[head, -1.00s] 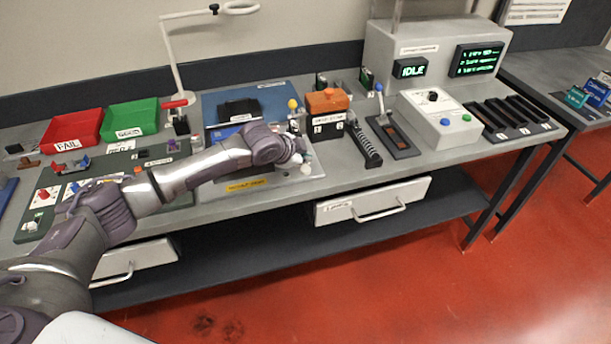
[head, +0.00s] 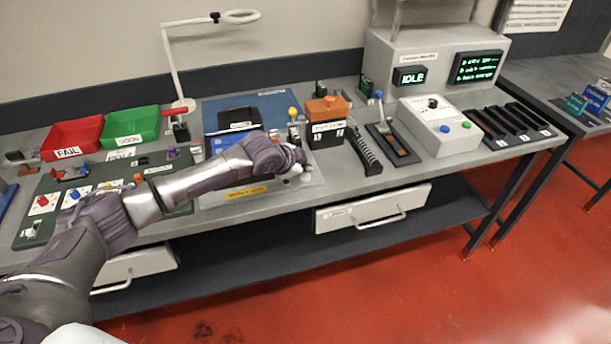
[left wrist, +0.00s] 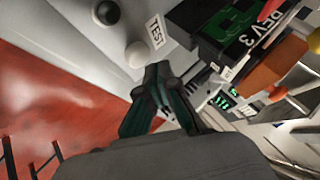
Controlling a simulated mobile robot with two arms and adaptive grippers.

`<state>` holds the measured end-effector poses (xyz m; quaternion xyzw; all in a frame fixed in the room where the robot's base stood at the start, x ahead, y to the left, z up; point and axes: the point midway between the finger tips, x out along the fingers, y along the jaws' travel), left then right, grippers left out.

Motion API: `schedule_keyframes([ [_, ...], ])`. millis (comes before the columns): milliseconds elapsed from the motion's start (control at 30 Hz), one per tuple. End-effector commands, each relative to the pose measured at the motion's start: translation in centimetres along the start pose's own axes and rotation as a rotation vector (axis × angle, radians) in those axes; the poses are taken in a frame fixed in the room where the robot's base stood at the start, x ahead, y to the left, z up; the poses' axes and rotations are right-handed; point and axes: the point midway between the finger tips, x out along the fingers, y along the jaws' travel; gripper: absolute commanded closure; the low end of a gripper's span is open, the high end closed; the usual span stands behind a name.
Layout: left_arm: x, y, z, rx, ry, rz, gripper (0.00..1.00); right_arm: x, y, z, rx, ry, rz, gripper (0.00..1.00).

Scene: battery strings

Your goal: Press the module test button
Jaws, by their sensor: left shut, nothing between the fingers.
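In the left wrist view, a pale round button (left wrist: 137,54) sits on a light panel beside a "TEST" label (left wrist: 156,30). A second, darker round knob (left wrist: 106,12) is beyond it. My left gripper (left wrist: 158,74) is shut and empty, its tips close to the pale button; whether they touch it I cannot tell. In the head view my left gripper (head: 300,162) is over the front part of the light plate with the yellow label (head: 246,191), and the gripper hides most of the button area. My right gripper is not in view.
An orange-topped black block (head: 326,122) stands just right of my left gripper, with a ribbed black handle (head: 365,150) beside it. A dark module (head: 238,119) lies behind my forearm.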

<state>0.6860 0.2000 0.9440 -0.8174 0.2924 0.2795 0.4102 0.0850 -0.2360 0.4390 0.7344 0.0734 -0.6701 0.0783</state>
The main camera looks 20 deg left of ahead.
Motion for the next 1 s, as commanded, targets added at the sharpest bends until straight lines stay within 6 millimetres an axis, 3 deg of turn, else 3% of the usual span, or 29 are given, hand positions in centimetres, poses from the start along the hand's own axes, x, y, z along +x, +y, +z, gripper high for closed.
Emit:
schedule_keyframes([
  [1000, 0.56, 0.42, 0.43, 0.0, 0.0, 0.0, 1.0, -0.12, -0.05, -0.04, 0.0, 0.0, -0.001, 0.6],
])
